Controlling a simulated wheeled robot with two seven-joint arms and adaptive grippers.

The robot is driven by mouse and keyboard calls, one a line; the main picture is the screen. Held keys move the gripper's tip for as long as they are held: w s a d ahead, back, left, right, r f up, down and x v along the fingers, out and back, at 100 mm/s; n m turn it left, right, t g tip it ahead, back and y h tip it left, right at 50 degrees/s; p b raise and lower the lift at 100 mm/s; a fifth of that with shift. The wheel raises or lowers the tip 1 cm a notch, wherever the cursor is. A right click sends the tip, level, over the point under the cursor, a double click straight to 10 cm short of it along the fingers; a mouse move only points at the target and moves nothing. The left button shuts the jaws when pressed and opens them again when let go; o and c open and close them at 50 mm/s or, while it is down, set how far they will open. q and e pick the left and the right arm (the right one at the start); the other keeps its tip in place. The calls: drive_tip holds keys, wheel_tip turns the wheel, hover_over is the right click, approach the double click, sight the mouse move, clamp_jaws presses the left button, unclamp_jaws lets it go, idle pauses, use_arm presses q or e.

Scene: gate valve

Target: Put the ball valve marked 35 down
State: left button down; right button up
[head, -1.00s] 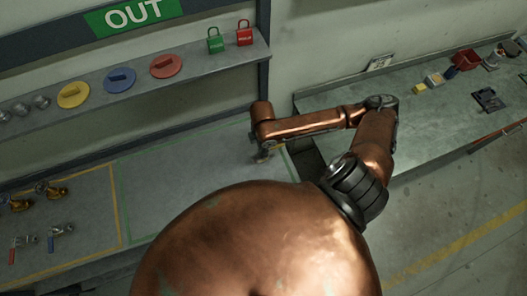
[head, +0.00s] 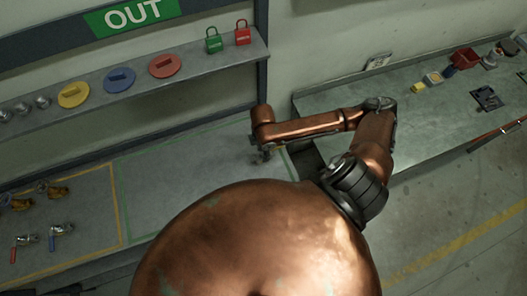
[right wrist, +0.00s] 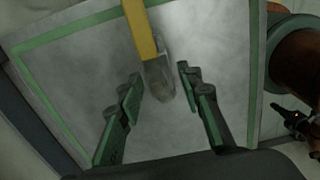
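My right gripper (head: 262,154) is low over the right end of the green-outlined area (head: 185,190) in the head view. In the right wrist view my right gripper (right wrist: 160,92) is open, with its two green-padded fingers spread. A valve (right wrist: 157,80) with a yellow lever lies between and beyond the fingertips, over the grey surface. I see clear gaps between it and both fingers. No marking can be read on it, and the valve is hard to make out in the head view. My left gripper is not in view.
Several valves with yellow, red and blue levers lie in the yellow-outlined area (head: 75,220) at left. A shelf (head: 190,85) above holds coloured discs and two padlocks. A second bench (head: 430,120) with small items stands at right. The green-outlined area looks otherwise clear.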

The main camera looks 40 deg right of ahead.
drive_tip(key=shift+r, duration=0.3)
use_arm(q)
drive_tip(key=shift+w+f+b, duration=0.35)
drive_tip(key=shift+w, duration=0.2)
use_arm(e)
wheel_tip(320, 180, up, 12)
drive_tip(key=shift+f, duration=0.25)
drive_tip(key=shift+s, duration=0.1)
